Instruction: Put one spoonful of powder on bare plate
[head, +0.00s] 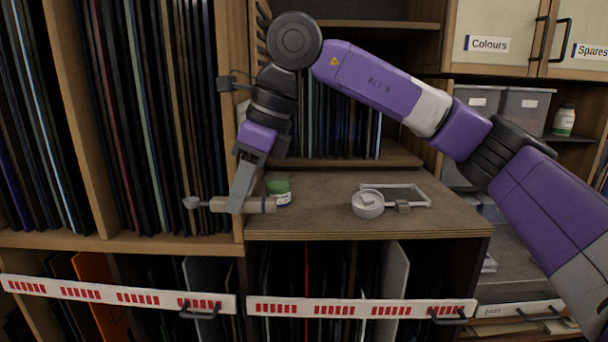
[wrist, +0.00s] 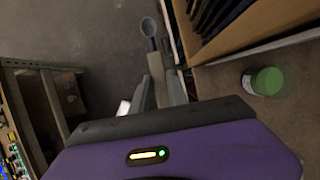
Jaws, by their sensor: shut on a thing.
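My gripper (head: 237,203) is shut on the pale handle of a spoon (head: 191,203). The spoon lies about level, its grey bowl pointing left, past the left end of the worktop. In the wrist view the spoon's bowl (wrist: 148,27) points away from my gripper (wrist: 160,92); whether it holds powder is too small to tell. A jar with a green top (head: 278,186) stands on the worktop just right of and behind my gripper; it also shows in the wrist view (wrist: 266,81). A dark plate in a pale frame (head: 408,193) lies further right; its surface looks bare.
A round white dish (head: 368,209) with a small pale piece inside sits at the plate's front left. A small grey block (head: 403,207) is beside it. The wooden worktop (head: 325,215) is clear between jar and dish. Upright sheets fill racks left and behind.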

